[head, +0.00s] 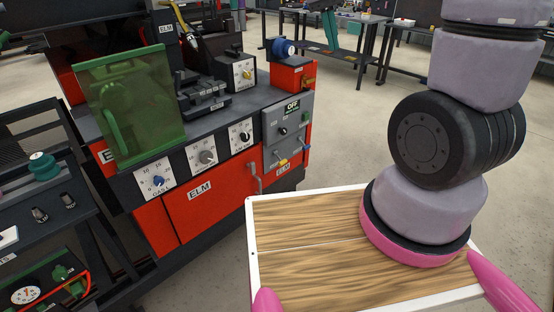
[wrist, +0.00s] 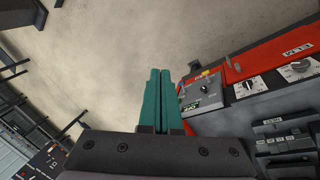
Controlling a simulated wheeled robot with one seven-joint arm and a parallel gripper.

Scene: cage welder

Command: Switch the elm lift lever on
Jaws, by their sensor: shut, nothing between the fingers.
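The red and dark grey ELM machine (head: 200,205) stands left of centre in the head view. On its right end is a grey control panel (head: 287,125) with a black display reading OFF (head: 292,106). Low on the panel are a small yellow-tipped lever (head: 283,162) and a blue-tipped part; I cannot read which is labelled lift. The panel also shows in the wrist view (wrist: 203,94), tilted, with a yellow tip (wrist: 207,72) at its upper edge. My gripper (wrist: 158,72) has teal fingers, shut and empty, left of the panel and apart from it.
My arm fills the right of the head view. A green translucent shield (head: 130,100) stands over the machine's left. Dials (head: 207,157) line its front. A dark cart (head: 60,215) stands at far left, benches (head: 340,50) at the back. Floor right of the machine is clear.

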